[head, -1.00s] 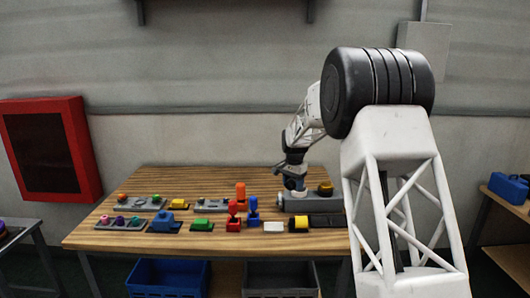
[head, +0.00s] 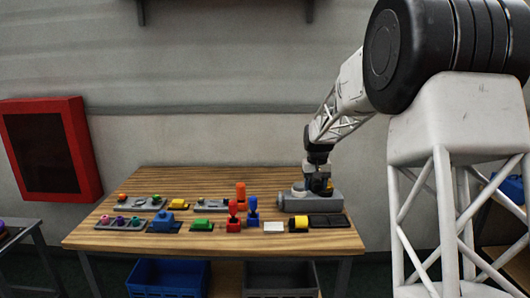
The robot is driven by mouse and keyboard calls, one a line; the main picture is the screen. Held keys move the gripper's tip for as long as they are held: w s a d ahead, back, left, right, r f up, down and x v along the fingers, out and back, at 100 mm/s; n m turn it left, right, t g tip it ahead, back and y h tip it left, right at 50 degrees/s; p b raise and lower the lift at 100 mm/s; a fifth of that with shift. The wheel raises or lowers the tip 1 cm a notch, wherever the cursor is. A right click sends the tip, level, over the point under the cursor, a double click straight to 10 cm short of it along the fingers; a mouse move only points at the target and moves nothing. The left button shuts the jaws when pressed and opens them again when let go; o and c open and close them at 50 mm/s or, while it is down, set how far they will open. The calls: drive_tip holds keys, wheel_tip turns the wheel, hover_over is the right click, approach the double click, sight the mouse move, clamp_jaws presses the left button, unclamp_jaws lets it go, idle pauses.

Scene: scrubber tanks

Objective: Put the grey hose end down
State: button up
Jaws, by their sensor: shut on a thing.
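My gripper (head: 318,188) is at the right end of the table, low over the long grey unit (head: 312,202) and beside its orange-yellow knob (head: 328,188). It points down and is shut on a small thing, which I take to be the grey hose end. That thing is mostly hidden by the fingers and too small to make out clearly. I cannot tell whether it touches the grey unit.
The wooden table (head: 170,182) holds a red valve (head: 234,217), a blue valve (head: 253,211), an orange cylinder (head: 241,191), a yellow block (head: 299,225), a white block (head: 273,227) and a dark tray (head: 328,220). The back left of the tabletop is clear.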

drive_tip(key=shift+w, duration=0.1)
drive_tip(key=w+a, duration=0.6)
drive_tip(key=w, duration=0.3)
hover_over(234, 198)
wheel_tip(234, 198, down, 10)
drive_tip(key=shift+w+a+f, duration=0.2)
drive_tip(key=shift+f, duration=0.05)
drive_tip(key=shift+f, duration=2.5)
